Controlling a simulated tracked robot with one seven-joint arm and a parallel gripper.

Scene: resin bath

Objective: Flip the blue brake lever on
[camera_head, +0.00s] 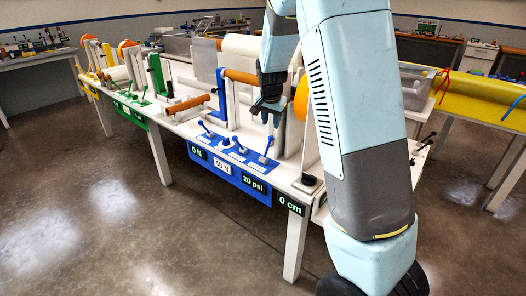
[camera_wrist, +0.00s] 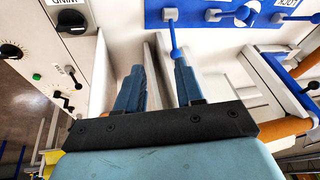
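A blue panel (camera_head: 228,163) on the table's front edge carries several small levers; it also shows upside down in the wrist view (camera_wrist: 215,14). The nearest blue lever (camera_head: 267,148) stands at the panel's right end; in the wrist view, a blue lever (camera_wrist: 175,40) points from the panel toward my right finger. The lever labels are too small or cut off, so I cannot tell which is the brake. My gripper (camera_head: 267,108) hangs above the right end of the panel. In the wrist view its two blue fingers (camera_wrist: 160,82) are apart with nothing held between them.
A pale control box (camera_wrist: 40,40) with knobs and a black switch lies left in the wrist view. An orange roller (camera_wrist: 286,129) and blue bracket (camera_wrist: 280,75) lie right. The floor (camera_head: 120,200) in front is clear.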

